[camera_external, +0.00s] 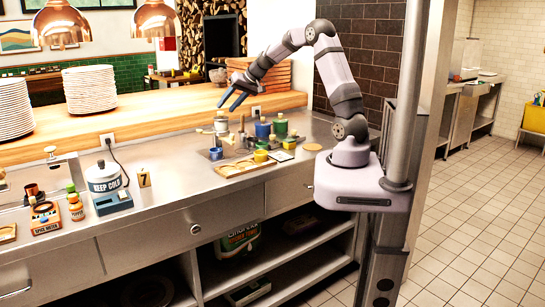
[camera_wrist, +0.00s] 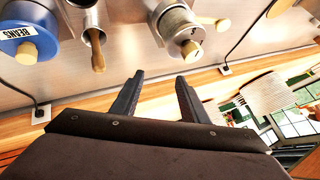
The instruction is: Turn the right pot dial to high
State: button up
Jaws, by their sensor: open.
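My gripper (camera_external: 229,104) is open and empty, held in the air above the back of the steel counter; its two dark fingers (camera_wrist: 160,78) are spread apart in the wrist view. Below it in the external view stand a steel pot (camera_external: 221,124), a blue pot (camera_external: 262,131) and a green pot (camera_external: 281,127). The wrist view shows the blue pot marked BEANS (camera_wrist: 28,32) at upper left and the steel pot (camera_wrist: 178,22) at upper middle, both apart from the fingers.
A wooden spoon (camera_wrist: 97,55) stands in a cup between the pots. A wooden tray (camera_external: 228,170) lies in front. Plate stacks (camera_external: 90,90) stand on the raised wooden ledge.

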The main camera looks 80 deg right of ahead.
jog(key=s+d+f+n+g+p, duration=0.1)
jog(key=s+d+n, duration=0.1)
jog(key=s+d, duration=0.5)
jog(key=s+d+f+n+g+p, duration=0.1)
jog(key=s+d+f, duration=0.15)
jog(key=s, duration=0.85)
jog(key=n+g, duration=0.2)
jog(key=n, duration=0.2)
send_near(294, 132)
jog(key=d, duration=0.2)
jog(key=shift+w+a+p+x, duration=0.15)
jog(key=shift+p+x, duration=0.5)
jog(key=shift+x, duration=1.35)
jog(key=shift+w+a+p+x, duration=0.15)
jog(key=shift+p+x, duration=0.45)
jog(key=shift+x, duration=1.4)
jog(key=shift+s+r, duration=0.1)
grip_shut()
